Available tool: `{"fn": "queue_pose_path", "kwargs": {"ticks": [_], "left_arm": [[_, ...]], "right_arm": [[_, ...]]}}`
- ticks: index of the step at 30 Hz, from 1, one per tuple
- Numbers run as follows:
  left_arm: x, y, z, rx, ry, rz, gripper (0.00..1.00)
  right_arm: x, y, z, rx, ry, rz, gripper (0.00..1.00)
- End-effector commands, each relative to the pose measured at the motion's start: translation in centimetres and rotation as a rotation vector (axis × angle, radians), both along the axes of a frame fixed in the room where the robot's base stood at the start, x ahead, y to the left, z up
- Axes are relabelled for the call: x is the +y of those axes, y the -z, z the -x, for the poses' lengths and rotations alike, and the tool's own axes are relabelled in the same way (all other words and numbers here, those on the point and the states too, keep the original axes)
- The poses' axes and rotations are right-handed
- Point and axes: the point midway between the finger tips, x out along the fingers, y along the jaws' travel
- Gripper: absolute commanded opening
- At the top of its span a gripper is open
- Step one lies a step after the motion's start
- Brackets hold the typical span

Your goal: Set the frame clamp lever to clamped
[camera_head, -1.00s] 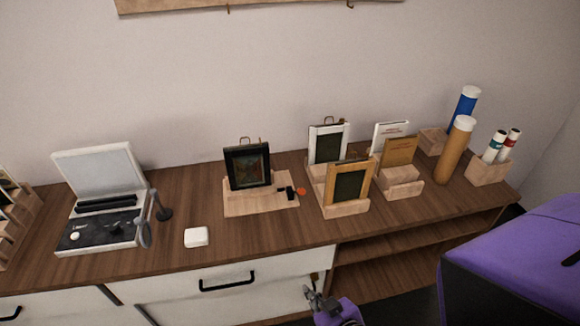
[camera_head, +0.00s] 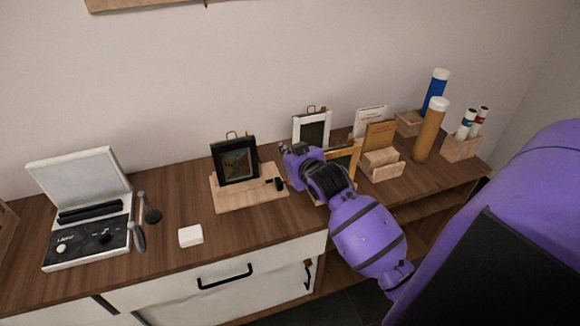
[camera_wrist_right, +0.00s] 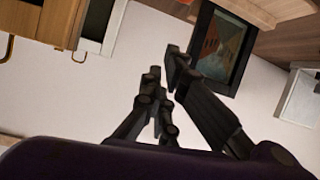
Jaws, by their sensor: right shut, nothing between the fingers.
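A black picture frame (camera_head: 238,161) with a small painting stands upright on a wooden clamp base (camera_head: 235,199) on the table. The black clamp lever (camera_head: 276,183) is at the right end of this base. Its orange tip is hidden behind my right arm. My right gripper (camera_head: 285,148) is above and just right of the lever, apart from the black frame, shut and empty. In the right wrist view my gripper's fingers (camera_wrist_right: 164,65) show in the middle, with the black frame (camera_wrist_right: 222,48) beyond them. I cannot make out the lever there. My left gripper is out of view.
A white frame (camera_head: 311,128) and a gold frame (camera_head: 345,157) stand close by, the gold one partly behind my right arm. A white box (camera_head: 190,236) lies left front. An open case (camera_head: 85,225) is at the left. Tubes (camera_head: 432,130) stand at the right.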

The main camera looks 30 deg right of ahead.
Motion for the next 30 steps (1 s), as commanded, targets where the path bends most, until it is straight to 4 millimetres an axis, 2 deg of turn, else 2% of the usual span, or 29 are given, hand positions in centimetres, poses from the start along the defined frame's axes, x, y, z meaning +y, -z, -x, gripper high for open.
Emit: {"fn": "queue_pose_path", "kwargs": {"ticks": [3, 4, 7, 13, 26, 30], "left_arm": [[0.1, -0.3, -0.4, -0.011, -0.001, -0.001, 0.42], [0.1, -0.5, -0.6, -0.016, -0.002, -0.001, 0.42], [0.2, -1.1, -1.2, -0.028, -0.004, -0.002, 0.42], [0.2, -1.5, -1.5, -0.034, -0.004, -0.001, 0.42], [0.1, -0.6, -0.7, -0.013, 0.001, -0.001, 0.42], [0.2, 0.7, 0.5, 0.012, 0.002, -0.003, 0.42]], "right_arm": [[-0.4, 1.0, -2.3, 0.001, 0.0, 0.001, 0.0], [-0.5, 1.4, -2.4, 0.002, 0.0, 0.001, 0.0], [-0.4, 2.5, -0.8, 0.001, 0.001, 0.0, 0.0], [-0.4, 3.6, 0.3, -0.003, -0.001, 0.001, 0.0], [-0.4, 4.1, 0.5, -0.004, -0.001, 0.002, 0.0], [-0.3, 5.2, -0.1, -0.032, 0.0, 0.009, 0.0]]}}
